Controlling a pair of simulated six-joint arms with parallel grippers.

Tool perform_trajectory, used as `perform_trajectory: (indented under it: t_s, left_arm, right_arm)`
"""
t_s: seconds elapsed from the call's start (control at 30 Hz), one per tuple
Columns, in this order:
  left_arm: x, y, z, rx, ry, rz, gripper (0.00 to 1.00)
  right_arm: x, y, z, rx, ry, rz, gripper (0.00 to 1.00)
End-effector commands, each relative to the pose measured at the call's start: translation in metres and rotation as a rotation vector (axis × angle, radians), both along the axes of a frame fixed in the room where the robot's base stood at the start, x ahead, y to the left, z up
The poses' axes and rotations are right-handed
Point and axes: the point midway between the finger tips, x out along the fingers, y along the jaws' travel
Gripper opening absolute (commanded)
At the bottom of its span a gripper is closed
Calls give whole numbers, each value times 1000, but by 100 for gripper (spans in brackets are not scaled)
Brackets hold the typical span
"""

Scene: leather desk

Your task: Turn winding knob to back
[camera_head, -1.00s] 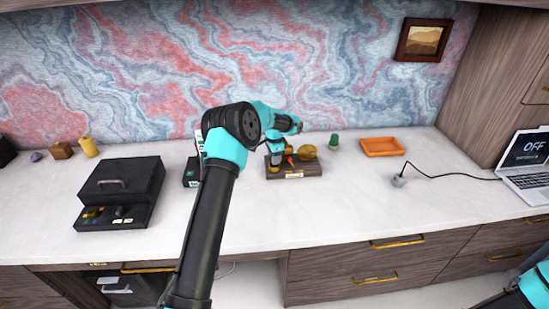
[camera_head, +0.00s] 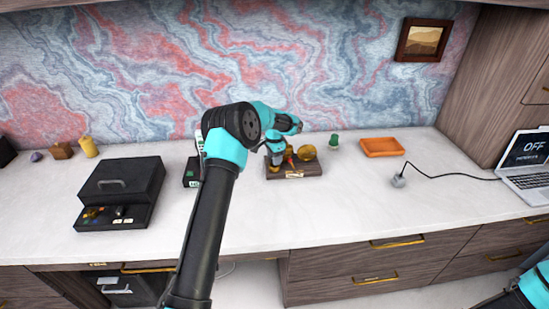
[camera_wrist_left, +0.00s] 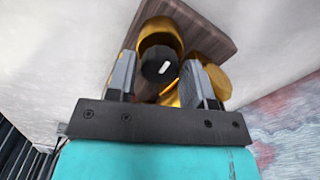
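A device on a dark wooden base (camera_head: 300,173) stands on the white desk top, with brass parts (camera_head: 306,154) on it. In the left wrist view a round black knob (camera_wrist_left: 160,65) with a white mark sits in front of a brass part (camera_wrist_left: 160,30). My left gripper (camera_head: 277,158) is over the left side of the base. In the wrist view its two fingers (camera_wrist_left: 160,82) stand on either side of the knob, with narrow gaps showing. My right gripper is not in view; only a piece of my right arm shows at the lower right.
A small black box (camera_head: 191,172) stands left of the device, partly behind my left arm. A black case (camera_head: 121,185) is further left. A green item (camera_head: 334,141), an orange tray (camera_head: 382,147), a plug with cord (camera_head: 399,180) and a laptop (camera_head: 527,165) are to the right.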

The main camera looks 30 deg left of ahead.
Motion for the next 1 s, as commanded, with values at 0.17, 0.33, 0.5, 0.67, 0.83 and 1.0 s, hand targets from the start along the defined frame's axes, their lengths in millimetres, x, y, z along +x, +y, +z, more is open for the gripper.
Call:
perform_trajectory:
  t_s: [0.17, 0.33, 0.5, 0.67, 0.83, 1.0]
  left_arm:
    - [0, 0, 3, 0, 0, 0, 48]
    - [0, 0, 19, 1, -2, 0, 48]
    - [1, 0, 48, 0, -5, 0, 48]
    - [1, 0, 79, 0, -4, 1, 48]
    - [1, 0, 112, 1, -3, 0, 48]
    - [0, 0, 143, 1, -3, 0, 48]
  right_arm:
    - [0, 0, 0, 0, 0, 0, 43]
    - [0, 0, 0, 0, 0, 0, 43]
    - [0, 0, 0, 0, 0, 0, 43]
    - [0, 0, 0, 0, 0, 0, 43]
    - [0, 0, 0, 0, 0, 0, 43]
    - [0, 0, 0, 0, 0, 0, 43]
